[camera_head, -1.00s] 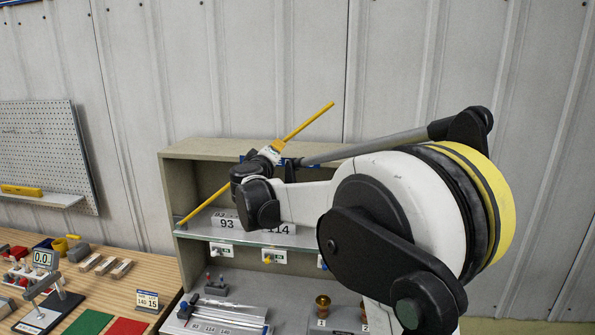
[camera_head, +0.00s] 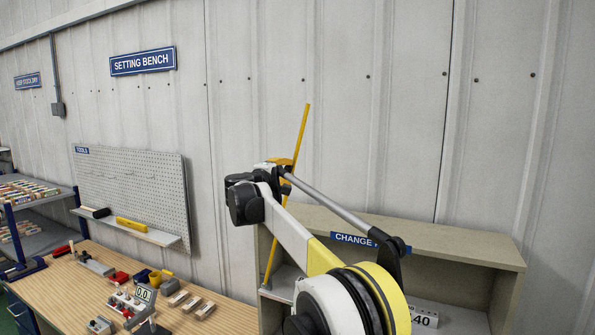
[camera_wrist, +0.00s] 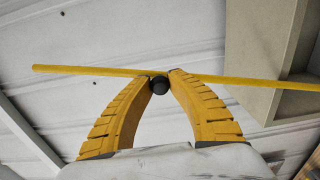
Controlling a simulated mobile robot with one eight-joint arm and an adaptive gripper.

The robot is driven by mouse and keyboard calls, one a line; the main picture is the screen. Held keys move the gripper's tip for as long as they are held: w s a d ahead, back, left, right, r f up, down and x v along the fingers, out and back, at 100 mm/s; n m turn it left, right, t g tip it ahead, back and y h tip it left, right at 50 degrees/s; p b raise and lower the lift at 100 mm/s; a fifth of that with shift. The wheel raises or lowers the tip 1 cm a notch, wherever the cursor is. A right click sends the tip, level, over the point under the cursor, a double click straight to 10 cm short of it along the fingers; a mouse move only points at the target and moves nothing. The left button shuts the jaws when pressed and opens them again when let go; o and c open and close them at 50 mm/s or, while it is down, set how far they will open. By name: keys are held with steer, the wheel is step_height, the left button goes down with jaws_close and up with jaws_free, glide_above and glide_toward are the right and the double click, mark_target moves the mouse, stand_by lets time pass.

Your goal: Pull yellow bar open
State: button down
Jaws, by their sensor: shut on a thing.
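The yellow bar (camera_head: 301,130) is a long thin rod in the head view. It stands tilted, and its lower end is by the left side of the cabinet. It also crosses the wrist view nearly level (camera_wrist: 85,70). My gripper (camera_head: 283,164) is at the middle stretch of the bar. In the wrist view its two yellow fingers (camera_wrist: 160,76) close around a dark round knob (camera_wrist: 160,86) in front of the bar. The fingertips reach the bar's line. The knob's joint to the bar is hidden.
The grey-beige cabinet (camera_head: 455,240) stands right of the bar, partly behind my arm. A wooden bench (camera_head: 75,285) with small parts, tools and blocks is at the left. A pegboard (camera_head: 130,190) hangs above it. The wall before the bar's upper end is bare.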

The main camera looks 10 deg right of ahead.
steer(key=shift+w+a+r, duration=0.1)
steer(key=shift+w+a, duration=0.05)
steer(key=shift+a, duration=0.05)
steer(key=c, duration=1.2)
jaws_free()
steer(key=shift+d, duration=0.15)
steer(key=v, duration=1.2)
